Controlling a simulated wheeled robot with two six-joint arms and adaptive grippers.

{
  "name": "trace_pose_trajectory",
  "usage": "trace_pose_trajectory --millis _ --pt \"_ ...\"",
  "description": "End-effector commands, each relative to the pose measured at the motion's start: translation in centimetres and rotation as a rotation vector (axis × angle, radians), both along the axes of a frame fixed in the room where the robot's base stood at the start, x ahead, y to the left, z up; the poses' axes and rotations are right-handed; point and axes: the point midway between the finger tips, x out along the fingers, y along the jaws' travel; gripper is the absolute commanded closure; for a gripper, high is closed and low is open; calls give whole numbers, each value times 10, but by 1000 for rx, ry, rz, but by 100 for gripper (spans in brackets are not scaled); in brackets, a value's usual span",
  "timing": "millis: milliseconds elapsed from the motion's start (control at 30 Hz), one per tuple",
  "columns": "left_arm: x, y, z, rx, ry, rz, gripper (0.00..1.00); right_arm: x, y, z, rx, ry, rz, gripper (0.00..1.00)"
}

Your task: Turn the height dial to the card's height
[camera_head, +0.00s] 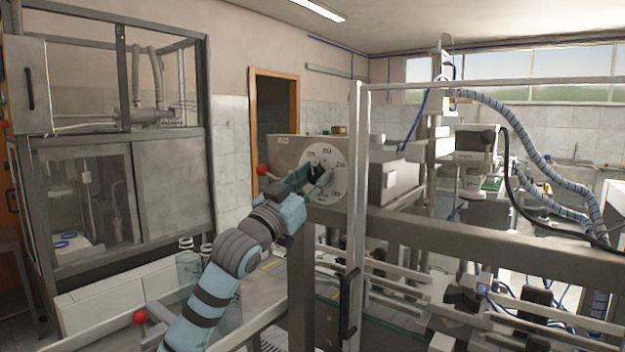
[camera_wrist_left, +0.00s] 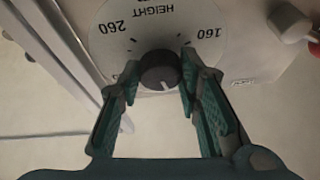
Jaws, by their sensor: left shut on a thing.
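The height dial's round white plate (camera_head: 340,176) is on the front of a grey box, with numbers around its rim. In the left wrist view the plate (camera_wrist_left: 170,38) reads HEIGHT, with 260 at left and 160 at right, upside down. The dark knob (camera_wrist_left: 159,68) is at its middle, and a short pale mark shows low on its face. My left gripper (camera_head: 316,177) is at the dial, with its green-padded fingers on both sides of the knob, shut on it. The fingers cover part of the plate in the head view. I cannot make out the card's height.
A red ball knob (camera_head: 262,169) is at the box's left side, close to the dial. A metal guard frame with an upright post (camera_head: 357,150) stands just right of the dial. A glazed cabinet (camera_head: 90,200) is at the left. Another red ball (camera_head: 140,317) is below.

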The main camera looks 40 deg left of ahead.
Motion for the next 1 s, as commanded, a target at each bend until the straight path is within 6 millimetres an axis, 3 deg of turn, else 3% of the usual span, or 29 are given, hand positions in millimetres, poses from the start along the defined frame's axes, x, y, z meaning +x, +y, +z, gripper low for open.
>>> trace_pose_trajectory --millis 367,1000 --pt "0 -1 0 -189 -9 0 96 0 1 -11 1 0 0 100" --pt "0 -2 4 -789 -20 -1 96 0 1 -16 1 0 0 100"
